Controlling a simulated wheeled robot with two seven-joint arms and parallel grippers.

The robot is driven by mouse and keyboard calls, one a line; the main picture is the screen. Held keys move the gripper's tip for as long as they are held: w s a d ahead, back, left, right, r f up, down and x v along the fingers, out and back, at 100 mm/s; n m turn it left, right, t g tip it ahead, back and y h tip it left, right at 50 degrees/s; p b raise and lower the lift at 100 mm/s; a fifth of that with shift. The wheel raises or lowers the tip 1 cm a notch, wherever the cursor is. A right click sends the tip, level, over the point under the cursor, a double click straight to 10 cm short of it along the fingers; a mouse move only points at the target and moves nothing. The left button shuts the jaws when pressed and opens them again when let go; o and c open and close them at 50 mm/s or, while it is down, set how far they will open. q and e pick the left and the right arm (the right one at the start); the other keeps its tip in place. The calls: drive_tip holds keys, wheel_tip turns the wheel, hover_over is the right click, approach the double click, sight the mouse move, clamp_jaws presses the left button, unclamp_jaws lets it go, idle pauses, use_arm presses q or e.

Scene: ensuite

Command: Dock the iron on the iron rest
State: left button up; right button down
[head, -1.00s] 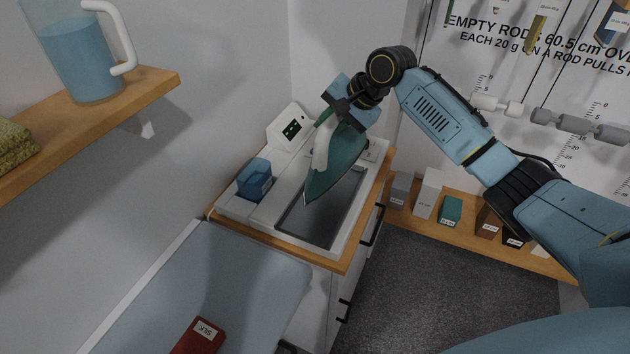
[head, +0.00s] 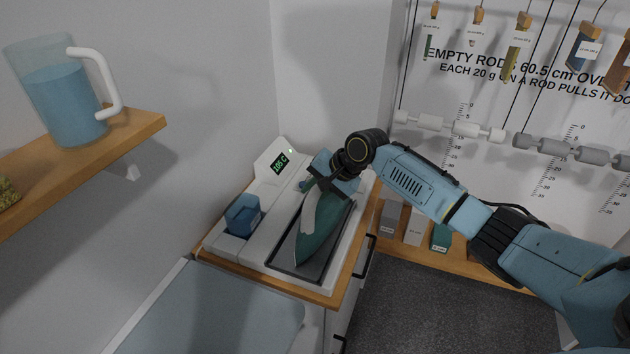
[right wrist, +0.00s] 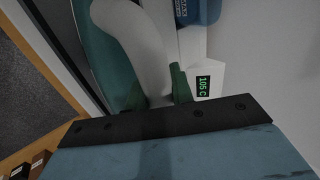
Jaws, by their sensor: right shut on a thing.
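The green iron (head: 318,245) with a pale handle (head: 309,213) lies over the dark rectangular iron rest (head: 285,265) in the head view, its tip toward the rest's near end. It looks flat and seems to sit on the rest, though contact at its heel is hidden. My right gripper (head: 325,188) is shut on the iron's handle at the heel end. In the right wrist view, the pale handle (right wrist: 145,45) and green body (right wrist: 100,55) show beyond my gripper (right wrist: 165,122). My left gripper is not in view.
The white station (head: 262,225) holds a blue cup (head: 242,214) left of the rest and a display (head: 279,163) reading 105 C behind. A pale blue board (head: 215,310) stands in front. A jug (head: 75,100) is on the left shelf (head: 120,130). Hanging rods are at right.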

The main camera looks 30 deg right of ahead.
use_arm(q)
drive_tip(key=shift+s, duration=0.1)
use_arm(e)
drive_tip(key=c, duration=1.6)
unclamp_jaws()
drive_tip(key=shift+f, duration=0.15)
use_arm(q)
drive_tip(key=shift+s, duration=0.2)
use_arm(e)
drive_tip(key=o, duration=0.4)
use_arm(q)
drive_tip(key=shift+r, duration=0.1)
use_arm(e)
drive_tip(key=v, duration=1.2)
drive_tip(key=shift+a, duration=0.1)
